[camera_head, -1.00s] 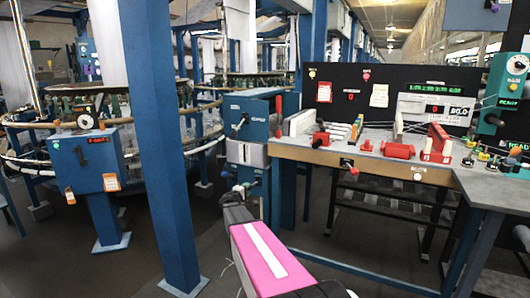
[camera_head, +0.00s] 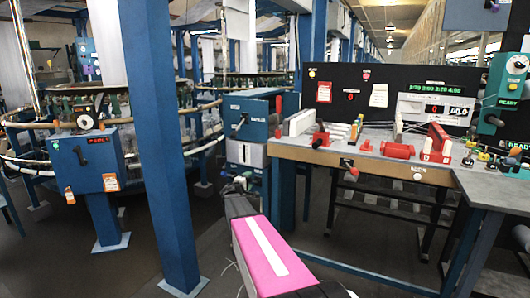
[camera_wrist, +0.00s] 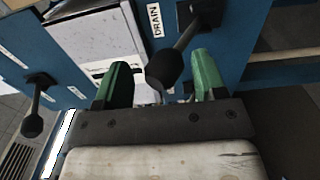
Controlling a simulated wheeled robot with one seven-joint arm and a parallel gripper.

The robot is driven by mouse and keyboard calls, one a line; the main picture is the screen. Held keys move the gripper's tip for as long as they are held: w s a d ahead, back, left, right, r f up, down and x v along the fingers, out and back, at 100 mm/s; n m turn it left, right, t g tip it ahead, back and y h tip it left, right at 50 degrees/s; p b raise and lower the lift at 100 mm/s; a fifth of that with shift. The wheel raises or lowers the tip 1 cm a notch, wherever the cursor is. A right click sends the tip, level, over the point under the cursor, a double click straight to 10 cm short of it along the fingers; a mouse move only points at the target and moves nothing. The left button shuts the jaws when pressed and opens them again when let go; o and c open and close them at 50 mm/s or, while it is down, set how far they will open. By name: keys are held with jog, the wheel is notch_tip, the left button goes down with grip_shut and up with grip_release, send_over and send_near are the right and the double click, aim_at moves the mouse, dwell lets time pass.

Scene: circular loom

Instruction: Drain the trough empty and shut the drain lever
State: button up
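The drain lever (camera_wrist: 182,50) is a dark rod with a round black knob, beside the DRAIN label (camera_wrist: 155,19) on a blue panel in the wrist view. My gripper (camera_wrist: 163,80) has two green fingers, standing apart with the knob between their tips. The knob looks close to the left finger; I cannot tell whether it touches. In the head view my gripper (camera_head: 238,183) is low in front of the blue cabinet (camera_head: 256,107), and the drain lever cannot be made out there. The trough's inside and any liquid in it are not visible.
A second black-knobbed lever (camera_wrist: 36,105) is at the left in the wrist view. A workbench (camera_head: 345,155) with red fixtures stands right of the cabinet. A blue post (camera_head: 160,150) stands left of my arm. A blue control box (camera_head: 88,160) is farther left.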

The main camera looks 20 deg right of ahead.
jog(key=shift+s+a, duration=0.1)
jog(key=shift+a, duration=0.1)
jog(key=v, duration=0.8)
jog(key=shift+s+a+f, duration=0.1)
dwell(0.3)
jog(key=s+a+f+m+g+y, duration=0.3)
jog(key=s+f+g, duration=0.15)
jog(key=s, duration=0.45)
jog(key=s+a+f+m+g+y, duration=0.3)
jog(key=s+f, duration=0.3)
jog(key=s, duration=0.2)
jog(key=s+a+f+g+y, duration=0.1)
jog(key=s+a+y, duration=0.3)
jog(key=s+a, duration=0.2)
jog(key=s+a+f+m+g+y, duration=0.1)
jog(key=s+a+f+g+y, duration=0.1)
jog(key=s+a+y, duration=0.2)
jog(key=s+a, duration=0.3)
jog(key=shift+s+a+f+m, duration=0.2)
jog(key=shift+s+f+m, duration=0.1)
jog(key=shift+s, duration=0.1)
